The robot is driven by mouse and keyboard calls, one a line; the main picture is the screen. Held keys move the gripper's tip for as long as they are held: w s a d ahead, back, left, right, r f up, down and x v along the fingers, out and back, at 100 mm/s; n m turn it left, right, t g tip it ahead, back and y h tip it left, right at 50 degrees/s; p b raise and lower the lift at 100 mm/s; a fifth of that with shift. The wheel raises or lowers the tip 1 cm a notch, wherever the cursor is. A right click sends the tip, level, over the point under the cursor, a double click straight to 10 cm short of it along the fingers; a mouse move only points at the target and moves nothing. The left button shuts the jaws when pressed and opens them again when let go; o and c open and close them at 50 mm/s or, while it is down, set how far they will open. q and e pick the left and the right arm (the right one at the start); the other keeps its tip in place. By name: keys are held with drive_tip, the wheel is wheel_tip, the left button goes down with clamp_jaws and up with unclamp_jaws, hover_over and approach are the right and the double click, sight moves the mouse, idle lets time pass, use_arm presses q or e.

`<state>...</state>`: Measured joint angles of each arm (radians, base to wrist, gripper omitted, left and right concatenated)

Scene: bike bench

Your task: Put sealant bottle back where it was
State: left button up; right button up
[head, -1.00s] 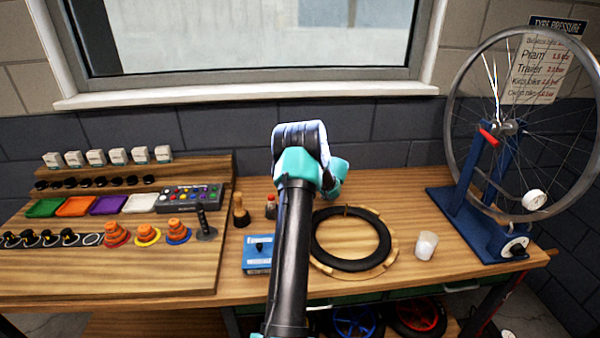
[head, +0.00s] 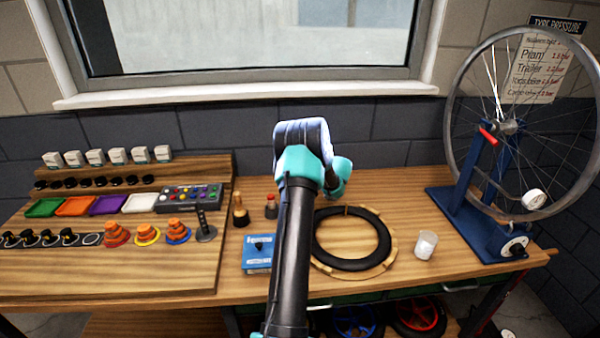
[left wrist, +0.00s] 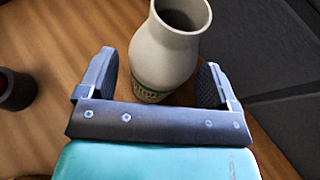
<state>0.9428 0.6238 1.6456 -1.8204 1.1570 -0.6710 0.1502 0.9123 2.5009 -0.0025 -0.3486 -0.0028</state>
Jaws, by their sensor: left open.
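An open-topped beige bottle with green print low on its side, seemingly the sealant bottle (left wrist: 168,50), stands on the wooden bench in the left wrist view. My left gripper (left wrist: 156,78) is open, with one finger on each side of the bottle's lower body. My right gripper is in neither view.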

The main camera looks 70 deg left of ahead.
use_arm(q)
drive_tip(key=v, duration=1)
drive_tip(key=shift+w+d, duration=0.15)
